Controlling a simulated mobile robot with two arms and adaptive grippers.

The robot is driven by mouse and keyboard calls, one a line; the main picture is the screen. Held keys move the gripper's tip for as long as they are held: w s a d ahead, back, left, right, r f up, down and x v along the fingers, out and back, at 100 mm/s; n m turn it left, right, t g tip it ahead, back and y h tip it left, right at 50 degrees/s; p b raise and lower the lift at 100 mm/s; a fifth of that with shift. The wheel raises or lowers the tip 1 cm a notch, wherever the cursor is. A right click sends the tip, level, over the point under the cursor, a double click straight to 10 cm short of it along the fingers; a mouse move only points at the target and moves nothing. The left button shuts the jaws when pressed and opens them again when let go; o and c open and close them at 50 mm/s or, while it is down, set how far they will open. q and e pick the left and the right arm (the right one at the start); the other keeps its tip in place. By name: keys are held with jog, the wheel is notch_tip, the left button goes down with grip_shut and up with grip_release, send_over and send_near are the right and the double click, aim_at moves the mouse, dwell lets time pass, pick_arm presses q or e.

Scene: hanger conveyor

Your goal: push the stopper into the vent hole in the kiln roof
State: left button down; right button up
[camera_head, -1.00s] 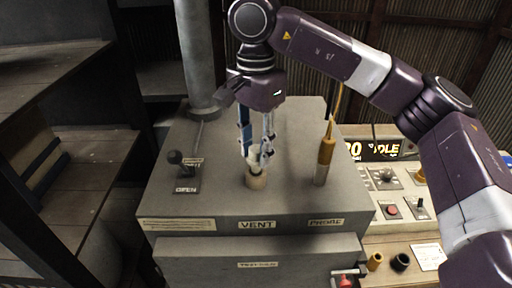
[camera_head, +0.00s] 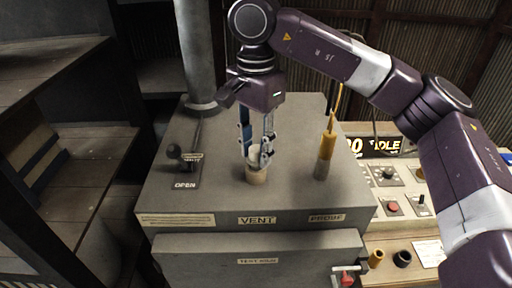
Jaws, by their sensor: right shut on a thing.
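The kiln (camera_head: 212,196) is a grey box with a flat roof, with a plate marked VENT (camera_head: 257,220) on its front edge. My right gripper (camera_head: 258,160) points down over the roof behind that plate. It is shut on the pale stopper (camera_head: 256,176), which stands upright between the fingertips. The stopper's lower end is at the roof behind the VENT plate. The vent hole is hidden under it, and I cannot tell how deep the stopper sits. My left gripper is not in view.
A brass probe (camera_head: 326,152) with a yellow cable stands in the roof right of the gripper. A damper lever (camera_head: 175,152) marked OPEN is at the left, near a grey flue pipe (camera_head: 194,55). A control panel (camera_head: 393,190) is at the right. Wooden shelves (camera_head: 85,170) stand at the left.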

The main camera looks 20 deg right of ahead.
aim_at(256, 148)
jog(key=shift+f+b, duration=0.7)
jog(key=shift+f, duration=0.2)
dwell(0.9)
jog(key=o, duration=0.9)
jog(key=shift+o, duration=0.7)
jog(key=o, duration=0.4)
jog(key=shift+r, duration=6.05)
